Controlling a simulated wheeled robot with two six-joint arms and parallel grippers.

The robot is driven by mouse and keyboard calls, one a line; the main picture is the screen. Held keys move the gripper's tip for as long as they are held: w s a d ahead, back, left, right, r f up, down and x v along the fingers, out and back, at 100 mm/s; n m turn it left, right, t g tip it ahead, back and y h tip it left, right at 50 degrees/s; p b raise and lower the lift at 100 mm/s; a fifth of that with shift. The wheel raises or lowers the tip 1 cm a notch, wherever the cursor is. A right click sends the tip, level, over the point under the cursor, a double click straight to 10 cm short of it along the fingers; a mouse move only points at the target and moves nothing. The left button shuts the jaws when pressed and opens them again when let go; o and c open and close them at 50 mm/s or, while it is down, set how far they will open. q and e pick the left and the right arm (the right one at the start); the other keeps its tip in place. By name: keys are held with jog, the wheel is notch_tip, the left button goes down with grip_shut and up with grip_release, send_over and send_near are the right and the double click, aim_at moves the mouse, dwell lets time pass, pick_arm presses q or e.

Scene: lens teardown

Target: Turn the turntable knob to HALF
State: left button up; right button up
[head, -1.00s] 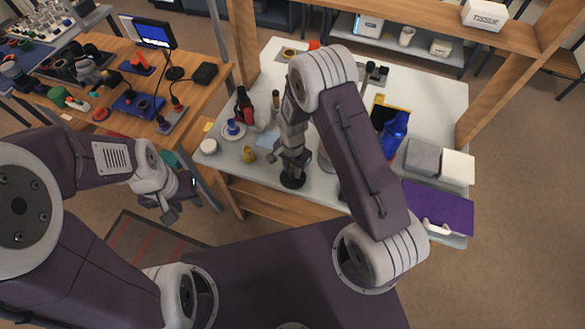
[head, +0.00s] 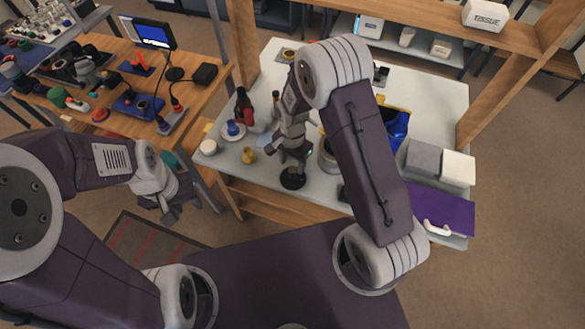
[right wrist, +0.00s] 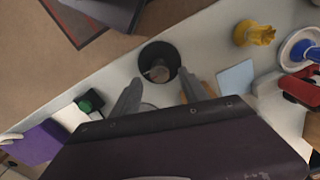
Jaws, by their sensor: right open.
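I cannot identify a turntable knob for certain, and no HALF marking can be read. A black round holder (right wrist: 160,62) with a lighter centre stands near the table's front edge; it shows in the head view (head: 292,179) just below my right gripper (head: 291,158). In the right wrist view my right gripper (right wrist: 160,86) is open and empty, its two fingers apart just short of the black holder. A dark box with a green knob (right wrist: 90,102) lies left of the fingers. My left gripper (head: 172,212) hangs off the table, left of it; its jaws are unclear.
A yellow piece (right wrist: 254,33), a white saucer with a blue part (right wrist: 300,47) and a pale blue pad (right wrist: 236,78) lie right of the holder. A purple case (head: 440,208) and grey and white blocks (head: 423,157) fill the table's right side. Wooden posts frame the table.

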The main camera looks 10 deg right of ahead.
aim_at(293, 170)
notch_tip(293, 170, up, 4)
jog(key=shift+r, duration=0.3)
jog(key=shift+d, duration=0.1)
